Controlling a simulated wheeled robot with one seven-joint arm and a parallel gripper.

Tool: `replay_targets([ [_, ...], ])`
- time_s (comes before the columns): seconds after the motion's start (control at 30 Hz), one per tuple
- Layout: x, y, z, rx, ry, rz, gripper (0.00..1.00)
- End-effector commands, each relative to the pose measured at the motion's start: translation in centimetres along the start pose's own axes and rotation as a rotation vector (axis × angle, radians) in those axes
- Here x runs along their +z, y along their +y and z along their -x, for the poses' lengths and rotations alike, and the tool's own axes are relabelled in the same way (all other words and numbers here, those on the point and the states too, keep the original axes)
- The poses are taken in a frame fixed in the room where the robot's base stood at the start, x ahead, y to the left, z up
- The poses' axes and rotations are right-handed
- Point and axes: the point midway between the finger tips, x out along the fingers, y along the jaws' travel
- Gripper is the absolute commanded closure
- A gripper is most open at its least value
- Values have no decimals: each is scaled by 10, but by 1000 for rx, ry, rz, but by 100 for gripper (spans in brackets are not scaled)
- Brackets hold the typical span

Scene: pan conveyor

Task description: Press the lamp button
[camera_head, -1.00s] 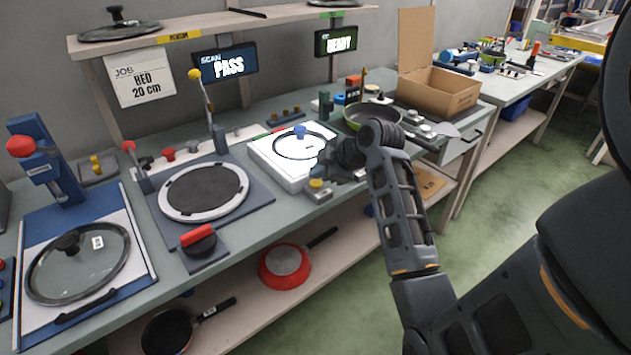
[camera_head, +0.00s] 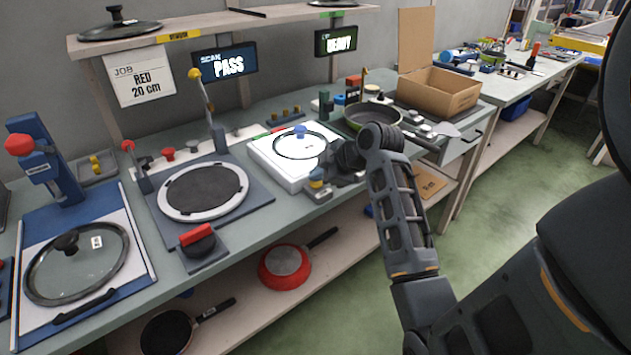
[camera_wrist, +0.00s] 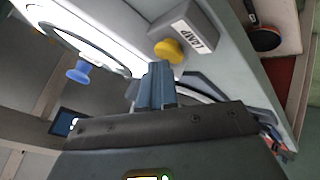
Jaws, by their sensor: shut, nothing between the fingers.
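The lamp button is a yellow round cap (camera_wrist: 169,51) on a grey box marked LAMP (camera_wrist: 190,30) in the wrist view. In the head view the grey box (camera_head: 318,195) sits at the bench's front edge, and the yellow cap is mostly covered by my gripper. My gripper (camera_head: 318,174) is shut and empty, with its blue-grey fingertips at the button. In the wrist view the fingertips (camera_wrist: 158,70) reach close to the cap's lower edge. I cannot tell whether they touch it.
A bright white light panel (camera_head: 265,152) with a blue-knobbed glass lid (camera_head: 300,147) stands just left of the button. A green pan (camera_head: 372,112) and an open cardboard box (camera_head: 445,92) are behind to the right. A round dark pad (camera_head: 203,190) lies farther left.

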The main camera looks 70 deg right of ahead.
Motion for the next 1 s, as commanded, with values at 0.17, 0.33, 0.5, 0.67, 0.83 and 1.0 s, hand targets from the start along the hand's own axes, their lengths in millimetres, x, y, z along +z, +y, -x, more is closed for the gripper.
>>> replay_targets([
  [0.17,1,-1,-1,0,0,0,100],
  [0.33,2,-2,-2,0,0,0,100],
  [0.5,1,-1,-1,0,0,0,100],
  [0.67,-3,2,3,0,0,0,100],
  [0.83,-5,5,7,0,0,0,100],
  [1.0,-5,5,6,0,0,0,100],
])
